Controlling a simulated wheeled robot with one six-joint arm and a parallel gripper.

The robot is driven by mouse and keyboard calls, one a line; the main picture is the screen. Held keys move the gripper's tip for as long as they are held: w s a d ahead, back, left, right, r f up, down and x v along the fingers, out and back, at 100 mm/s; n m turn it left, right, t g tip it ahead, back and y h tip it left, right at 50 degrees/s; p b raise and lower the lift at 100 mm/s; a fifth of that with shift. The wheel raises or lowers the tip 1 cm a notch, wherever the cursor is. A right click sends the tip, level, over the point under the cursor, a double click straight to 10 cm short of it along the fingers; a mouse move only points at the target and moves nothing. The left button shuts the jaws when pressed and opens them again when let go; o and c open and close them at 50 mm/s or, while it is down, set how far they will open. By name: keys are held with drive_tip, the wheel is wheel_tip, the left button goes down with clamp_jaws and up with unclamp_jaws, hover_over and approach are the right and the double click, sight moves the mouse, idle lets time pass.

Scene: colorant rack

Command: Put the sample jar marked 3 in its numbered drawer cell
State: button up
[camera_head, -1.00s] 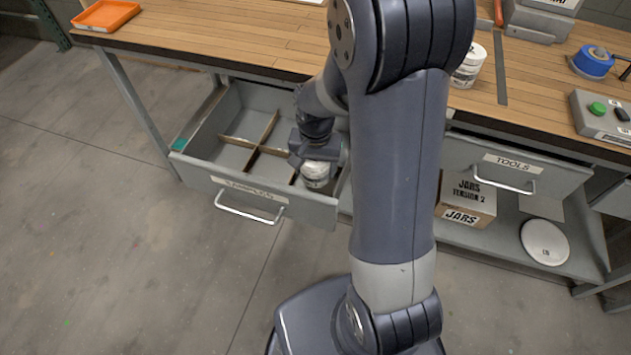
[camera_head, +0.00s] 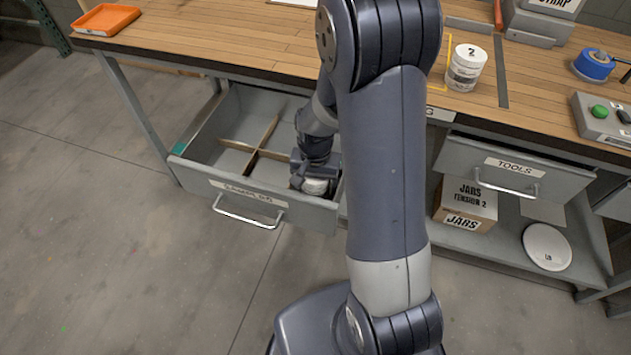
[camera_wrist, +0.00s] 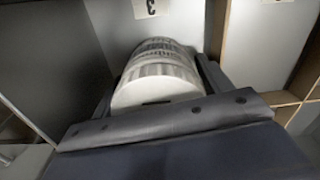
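The white sample jar (camera_head: 316,187) is low in the front right cell of the open grey samples drawer (camera_head: 190,176). In the wrist view the jar (camera_wrist: 158,78) lies between the two fingers, with its pale end towards the camera and its number out of sight. A card marked 3 (camera_wrist: 146,7), seen upside down, is on the cell wall just beyond the jar. My gripper (camera_head: 313,174) points down into this cell and looks shut on the jar. Whether the jar touches the cell floor cannot be told.
Wooden dividers (camera_head: 262,137) cross the drawer and the cells to the left look empty. A white jar marked 2 (camera_head: 466,69) stands on the bench (camera_head: 240,40). The tools drawer (camera_head: 512,170) is partly open to the right. A cardboard box (camera_head: 466,203) sits on the shelf below.

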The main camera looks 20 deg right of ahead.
wheel_tip(320, 180, up, 12)
drive_tip(key=shift+r+p, duration=0.2)
drive_tip(key=shift+p, duration=0.95)
drive_tip(key=shift+d, duration=0.1)
